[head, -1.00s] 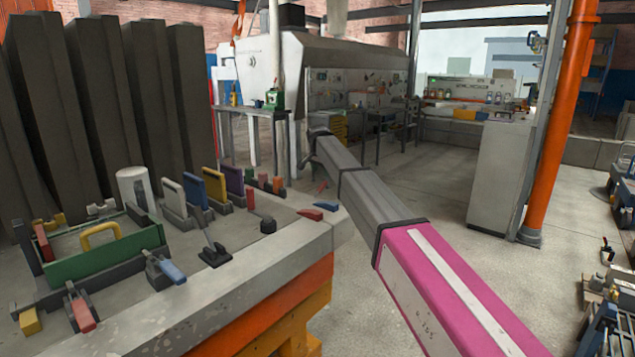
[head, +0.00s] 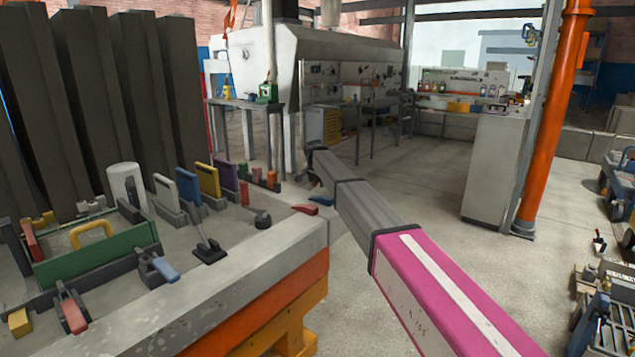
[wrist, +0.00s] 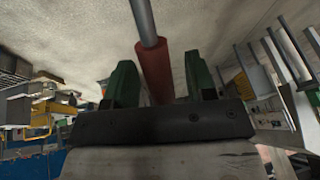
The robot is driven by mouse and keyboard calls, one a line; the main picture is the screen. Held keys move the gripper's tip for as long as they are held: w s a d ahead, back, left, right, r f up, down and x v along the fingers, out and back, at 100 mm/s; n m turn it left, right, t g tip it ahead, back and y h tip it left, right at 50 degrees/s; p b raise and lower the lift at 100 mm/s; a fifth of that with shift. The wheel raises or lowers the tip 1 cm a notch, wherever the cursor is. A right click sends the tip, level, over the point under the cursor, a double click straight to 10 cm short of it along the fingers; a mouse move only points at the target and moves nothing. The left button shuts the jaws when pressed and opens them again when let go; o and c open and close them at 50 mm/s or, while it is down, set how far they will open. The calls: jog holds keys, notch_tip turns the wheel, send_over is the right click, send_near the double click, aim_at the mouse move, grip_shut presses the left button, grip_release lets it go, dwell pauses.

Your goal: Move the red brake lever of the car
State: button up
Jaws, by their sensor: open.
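In the wrist view my gripper (wrist: 160,64) has its two green fingers apart. A red handle (wrist: 153,72) on a grey rod (wrist: 143,20) shows between the fingers. The handle's lower end is hidden behind the dark gripper body, and I cannot tell whether either finger touches it. In the head view my arm reaches away from the camera, and its far end is dark and small. The red handle cannot be made out there. I cannot make out a car with certainty.
A workbench (head: 215,318) at left carries a green tray (head: 98,262), a red clamp lever (head: 72,312), a blue one (head: 166,269) and several coloured blocks. An orange post (head: 553,120) and a grey cabinet (head: 494,170) stand at right. The floor between is clear.

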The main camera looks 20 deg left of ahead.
grip_shut()
jog(key=shift+w+d+f+g+y, duration=0.15)
jog(key=shift+w+f+g+y, duration=0.15)
jog(key=shift+w+f+g, duration=0.35)
notch_tip(320, 180, down, 9)
jog(key=s+m+g+y, duration=0.1)
jog(key=g+y, duration=0.3)
jog(key=g, duration=0.5)
jog(key=shift+s+g, duration=0.15)
jog(key=shift+g, duration=0.2)
jog(key=shift+f, duration=0.15)
